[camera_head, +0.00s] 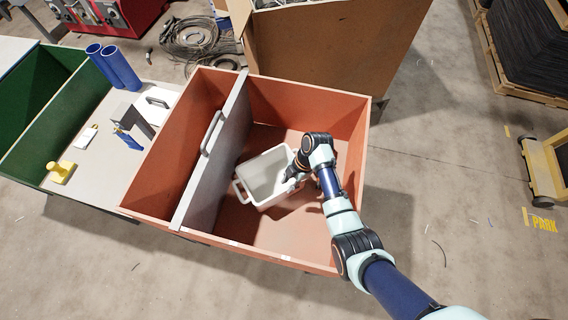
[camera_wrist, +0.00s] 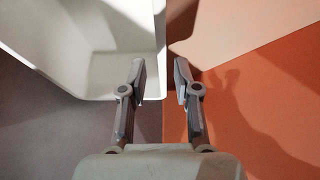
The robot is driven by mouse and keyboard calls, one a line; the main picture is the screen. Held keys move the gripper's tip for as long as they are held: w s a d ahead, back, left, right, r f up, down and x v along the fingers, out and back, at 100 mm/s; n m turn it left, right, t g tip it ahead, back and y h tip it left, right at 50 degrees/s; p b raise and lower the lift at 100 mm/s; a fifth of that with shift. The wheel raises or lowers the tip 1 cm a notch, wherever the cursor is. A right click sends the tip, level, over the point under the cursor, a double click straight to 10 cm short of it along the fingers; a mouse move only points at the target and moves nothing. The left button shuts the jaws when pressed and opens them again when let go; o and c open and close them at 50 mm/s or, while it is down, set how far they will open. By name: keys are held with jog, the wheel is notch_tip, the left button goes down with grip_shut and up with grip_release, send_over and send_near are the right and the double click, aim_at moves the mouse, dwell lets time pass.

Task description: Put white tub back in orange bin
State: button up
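The white tub (camera_head: 262,176) is inside the orange bin (camera_head: 318,98), in the compartment right of the grey divider (camera_head: 213,150). Its left handle is close to the divider. I cannot tell whether the tub rests flat on the bin floor. My gripper (camera_head: 290,177) is at the tub's right side, partly hidden by my wrist. In the wrist view, my gripper (camera_wrist: 160,75) has its fingers apart, with the edge of the white tub (camera_wrist: 110,72) between them. The left finger overlaps the tub and the right finger is outside it. I see no clear contact.
A pale worktop (camera_head: 105,150) with blue tubes (camera_head: 122,68) and a yellow block (camera_head: 62,171) stands at left. A large brown box (camera_head: 335,45) stands behind the bin.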

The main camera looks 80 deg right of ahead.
jog(key=p+v, duration=0.1)
jog(key=v, duration=0.4)
jog(key=w+a+r+m+t+h, duration=0.1)
jog(key=w+a+r+m+h, duration=0.1)
jog(key=w+a+r, duration=0.6)
jog(key=w+a+r+m+t+h, duration=0.2)
jog(key=w+a+r, duration=0.35)
jog(key=w, duration=0.55)
jog(key=a+r+m+t+y, duration=0.1)
jog(key=a+r+m+t, duration=0.15)
jog(key=a+r, duration=0.8)
jog(key=a+r+m+t, duration=0.2)
jog(key=a+r+t, duration=0.2)
jog(key=a+r, duration=0.65)
notch_tip(320, 180, up, 37)
jog(key=a+p, duration=0.2)
jog(key=p, duration=3.7)
jog(key=shift+a+f, duration=0.2)
jog(key=shift+a, duration=0.05)
